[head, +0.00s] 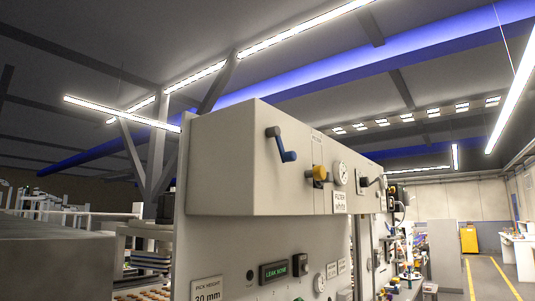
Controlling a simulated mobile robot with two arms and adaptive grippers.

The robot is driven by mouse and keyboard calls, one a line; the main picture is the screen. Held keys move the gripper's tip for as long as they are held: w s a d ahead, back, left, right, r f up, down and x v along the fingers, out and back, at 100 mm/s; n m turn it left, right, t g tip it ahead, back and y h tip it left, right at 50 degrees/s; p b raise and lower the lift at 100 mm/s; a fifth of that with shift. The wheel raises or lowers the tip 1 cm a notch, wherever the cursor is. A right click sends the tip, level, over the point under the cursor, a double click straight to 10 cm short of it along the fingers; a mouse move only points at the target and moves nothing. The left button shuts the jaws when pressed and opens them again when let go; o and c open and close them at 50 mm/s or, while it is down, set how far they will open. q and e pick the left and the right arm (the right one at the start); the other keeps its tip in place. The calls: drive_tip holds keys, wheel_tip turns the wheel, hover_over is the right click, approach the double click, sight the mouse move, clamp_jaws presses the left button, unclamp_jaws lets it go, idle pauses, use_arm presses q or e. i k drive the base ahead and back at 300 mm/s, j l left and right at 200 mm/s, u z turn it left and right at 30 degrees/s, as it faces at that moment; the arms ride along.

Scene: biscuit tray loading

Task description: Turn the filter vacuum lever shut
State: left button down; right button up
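A grey cabinet (225,160) carries the controls on its upper front. A lever with a blue handle (287,154) hangs down and slightly right from a dark pivot. To its right is a yellow knob (319,172) on a dark mount, then a round white gauge (340,172). A label (340,202) reading "FILTER white" sits below them. A dark lever or handle (368,181) sticks out further right. I cannot tell which of these is the filter vacuum lever, or whether it is open or shut. Neither gripper shows.
A lower panel has a green-lit "LEAK NONE" display (273,272) and a "PICK HEIGHT 30 mm" sign (207,291). Biscuits (155,294) lie at the bottom left. An open floor with yellow lines (494,275) runs to the right.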

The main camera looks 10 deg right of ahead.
sight(275, 132)
drive_tip(key=i+l+u, duration=0.2)
drive_tip(key=l+u, duration=0.3)
drive_tip(key=l, duration=0.6)
drive_tip(key=l+u, duration=0.5)
drive_tip(key=l, duration=0.6)
